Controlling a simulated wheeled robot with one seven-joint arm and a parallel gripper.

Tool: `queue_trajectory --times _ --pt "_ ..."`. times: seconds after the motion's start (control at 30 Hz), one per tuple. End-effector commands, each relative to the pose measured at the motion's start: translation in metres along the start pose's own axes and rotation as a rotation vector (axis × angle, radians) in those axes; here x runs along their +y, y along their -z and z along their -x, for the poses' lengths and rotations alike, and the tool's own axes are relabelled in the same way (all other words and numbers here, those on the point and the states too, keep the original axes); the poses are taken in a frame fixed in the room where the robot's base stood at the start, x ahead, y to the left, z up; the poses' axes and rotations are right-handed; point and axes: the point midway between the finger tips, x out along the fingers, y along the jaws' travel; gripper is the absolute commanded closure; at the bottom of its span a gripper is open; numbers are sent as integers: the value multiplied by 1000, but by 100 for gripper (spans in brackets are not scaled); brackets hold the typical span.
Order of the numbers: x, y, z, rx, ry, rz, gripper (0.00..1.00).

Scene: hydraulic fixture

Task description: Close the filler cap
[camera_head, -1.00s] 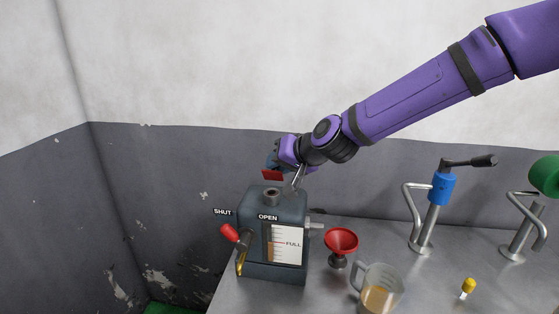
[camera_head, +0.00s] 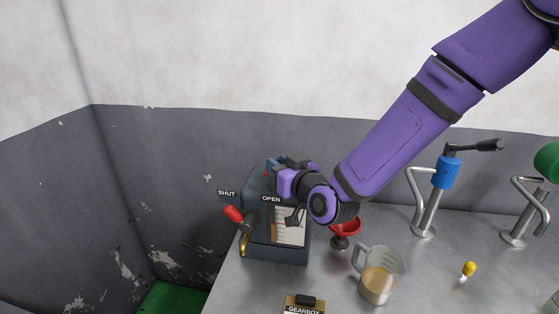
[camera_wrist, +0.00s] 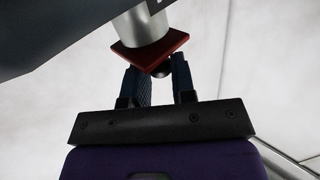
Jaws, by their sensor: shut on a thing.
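The grey-blue tank (camera_head: 262,252) stands at the bench's left end, with a sight gauge (camera_head: 288,228) on its front. My gripper (camera_head: 276,166) is over the tank's top, and my wrist hides most of the cap and part of the gauge. In the wrist view the filler cap (camera_wrist: 157,48) is a red square plate lying against the end of the silver filler neck (camera_wrist: 143,25). My gripper (camera_wrist: 160,66) is shut on the cap, its two blue fingers on either side of a dark knob at the plate. Any small gap between cap and neck cannot be told.
A red-handled lever (camera_head: 233,214) on the tank points up-left towards the SHUT label. A red funnel (camera_head: 343,228), a jug of amber liquid (camera_head: 377,284), a yellow-topped piece (camera_head: 468,269) and a blue-topped pump (camera_head: 445,172) stand to the right. A gearbox label block (camera_head: 304,304) is in front.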

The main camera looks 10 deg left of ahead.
Motion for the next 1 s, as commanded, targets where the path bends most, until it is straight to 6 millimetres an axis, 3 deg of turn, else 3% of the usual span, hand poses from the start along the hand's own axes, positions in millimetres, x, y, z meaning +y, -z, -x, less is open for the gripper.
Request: queue_trajectory --times 0.4,0.43,0.53,0.83,1.0 --pt "-1 -6 2 60 1 63 99" --pt "-1 -6 2 60 1 62 73" --pt "-1 -6 2 60 1 62 50" --pt "-1 -6 2 61 0 62 50" --pt "-1 -6 16 61 1 64 50"
